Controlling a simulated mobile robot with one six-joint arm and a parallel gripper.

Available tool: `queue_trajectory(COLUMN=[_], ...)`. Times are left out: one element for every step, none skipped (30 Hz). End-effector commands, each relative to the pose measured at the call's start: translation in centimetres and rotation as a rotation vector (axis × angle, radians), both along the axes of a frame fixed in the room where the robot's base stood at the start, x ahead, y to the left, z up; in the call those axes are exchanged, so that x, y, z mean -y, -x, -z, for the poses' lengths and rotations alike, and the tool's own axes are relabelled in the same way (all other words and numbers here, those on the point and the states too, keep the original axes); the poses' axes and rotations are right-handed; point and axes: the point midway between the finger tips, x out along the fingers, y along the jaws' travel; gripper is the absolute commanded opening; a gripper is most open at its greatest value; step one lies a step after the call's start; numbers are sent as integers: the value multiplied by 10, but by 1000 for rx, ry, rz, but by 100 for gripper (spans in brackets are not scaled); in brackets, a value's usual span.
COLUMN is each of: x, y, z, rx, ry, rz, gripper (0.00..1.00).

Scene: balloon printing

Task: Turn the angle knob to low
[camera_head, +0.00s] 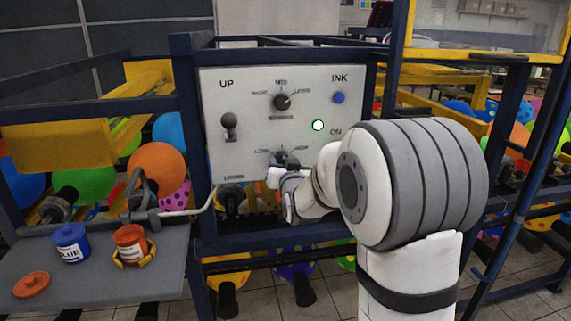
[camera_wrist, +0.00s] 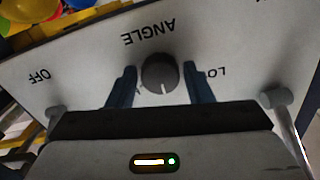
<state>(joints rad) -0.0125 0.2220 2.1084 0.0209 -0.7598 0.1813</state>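The angle knob (camera_wrist: 160,73) is a dark round knob on the pale control panel, under the upside-down word ANGLE in the wrist view. A partly covered low label (camera_wrist: 215,72) is to its right in that view. My gripper (camera_wrist: 162,88) is open, with one blue finger on each side of the knob. Small gaps seem to show between fingers and knob, but I cannot tell whether either touches. In the head view my gripper (camera_head: 280,172) is at the panel's lower middle, partly hiding the knob (camera_head: 281,158).
The panel (camera_head: 250,90) also has an upper knob (camera_head: 282,101), a black lever (camera_head: 229,122), a blue button (camera_head: 339,98) and a lit green button (camera_head: 318,125). A side shelf holds a blue pot (camera_head: 70,243) and an orange pot (camera_head: 131,243). Frame bars surround the panel.

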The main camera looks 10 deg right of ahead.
Motion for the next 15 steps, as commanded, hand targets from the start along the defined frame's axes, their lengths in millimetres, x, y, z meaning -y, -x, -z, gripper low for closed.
queue_trajectory(x=[0,0,0,0,0,0,0,0,-1,-1,-1,6,4,2,2], y=[0,0,0,0,0,0,0,0,0,0,0,0,0,0,0], z=[0,0,0,0,0,0,0,0,0,0,0,0,0,0,1], rx=[0,0,0,0,0,0,0,0,0,0,0,0,0,0,0], ry=[0,0,0,0,0,0,0,0,0,0,0,0,0,1,3], rz=[0,0,0,0,0,0,0,-1,-1,-1,-1,0,-1,0,0], gripper=[42,40,36,34,31,28,26,23,20,18,15,15,15,15,15])
